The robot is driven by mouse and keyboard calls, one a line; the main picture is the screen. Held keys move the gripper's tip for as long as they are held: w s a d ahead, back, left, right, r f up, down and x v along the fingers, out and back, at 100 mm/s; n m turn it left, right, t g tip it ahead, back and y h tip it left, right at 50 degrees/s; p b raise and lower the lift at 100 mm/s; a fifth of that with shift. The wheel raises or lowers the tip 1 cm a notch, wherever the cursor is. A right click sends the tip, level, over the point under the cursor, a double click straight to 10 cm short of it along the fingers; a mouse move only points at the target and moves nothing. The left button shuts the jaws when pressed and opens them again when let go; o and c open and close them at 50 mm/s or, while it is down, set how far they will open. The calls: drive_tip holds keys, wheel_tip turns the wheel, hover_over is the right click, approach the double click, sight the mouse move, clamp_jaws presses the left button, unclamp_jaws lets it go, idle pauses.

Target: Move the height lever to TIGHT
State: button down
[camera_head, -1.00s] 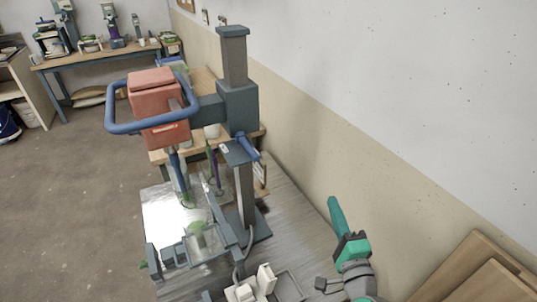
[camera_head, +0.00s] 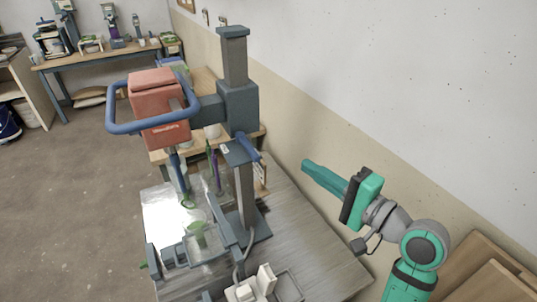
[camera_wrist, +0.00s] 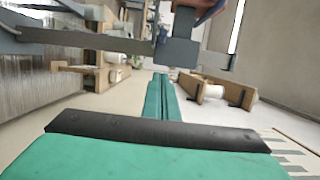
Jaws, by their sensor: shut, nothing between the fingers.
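The mixer stand has a dark grey column (camera_head: 234,58) with a blue-grey carriage (camera_head: 238,105) that bears the red motor head (camera_head: 158,110).
A blue loop handle (camera_head: 118,128) surrounds the motor head. The grey bench top (camera_head: 315,255) is clear right of the column. A white box-like part (camera_head: 245,290) stands at the front. The wall (camera_head: 380,160) runs close behind my gripper; wooden boards (camera_head: 480,270) lean at lower right.

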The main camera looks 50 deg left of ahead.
approach(248, 147)
drive_tip(key=w+a, duration=0.4)
drive_tip(key=w, duration=0.2)
drive_tip(key=s, duration=0.3)
drive_tip(key=shift+s+a+f, duration=0.25)
drive_tip(key=shift+s+a, duration=0.1)
drive_tip(key=shift+s, duration=0.05)
